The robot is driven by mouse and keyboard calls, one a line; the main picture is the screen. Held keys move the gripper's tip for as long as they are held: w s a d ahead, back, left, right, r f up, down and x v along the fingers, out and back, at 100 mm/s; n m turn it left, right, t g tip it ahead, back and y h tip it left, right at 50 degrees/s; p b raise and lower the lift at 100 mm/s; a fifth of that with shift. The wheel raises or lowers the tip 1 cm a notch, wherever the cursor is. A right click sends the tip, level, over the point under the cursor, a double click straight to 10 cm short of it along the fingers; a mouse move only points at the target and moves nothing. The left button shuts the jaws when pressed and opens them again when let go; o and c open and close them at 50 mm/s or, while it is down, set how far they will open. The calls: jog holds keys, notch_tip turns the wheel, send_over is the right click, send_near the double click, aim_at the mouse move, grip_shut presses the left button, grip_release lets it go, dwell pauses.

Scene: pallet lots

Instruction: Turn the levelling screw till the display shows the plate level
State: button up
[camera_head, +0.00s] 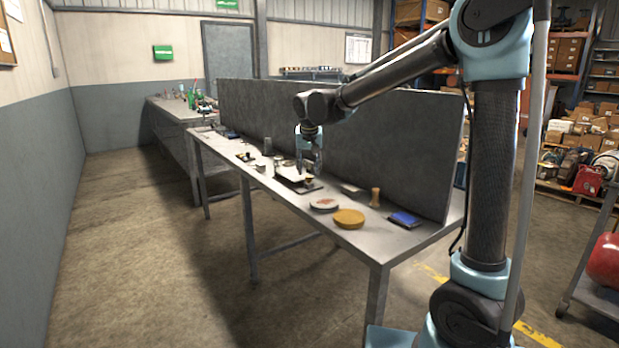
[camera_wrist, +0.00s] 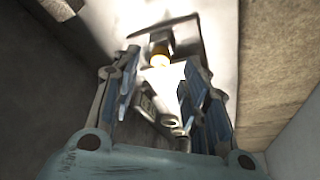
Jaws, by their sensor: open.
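The levelling plate (camera_head: 289,172) is a small light plate on a dark base, on the grey bench near my gripper. A small brass-coloured knob (camera_wrist: 160,56), which looks like the levelling screw, shows in the wrist view beside a dark block (camera_wrist: 160,42). My gripper (camera_head: 314,170) points down over the plate's right end. In the wrist view my gripper (camera_wrist: 161,78) is open, with the knob in line with the gap between its fingertips. I cannot tell whether they touch it. No display reading can be made out in either view.
A grey upright panel (camera_head: 400,150) runs along the bench behind the plate. Toward the bench's near end are a round pale disc (camera_head: 324,204), a yellow disc (camera_head: 349,218), a wooden peg (camera_head: 375,197) and a blue item (camera_head: 405,219). Small parts stand further left.

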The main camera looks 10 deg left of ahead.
aim_at(309, 177)
jog(key=shift+x, duration=2.4)
grip_shut()
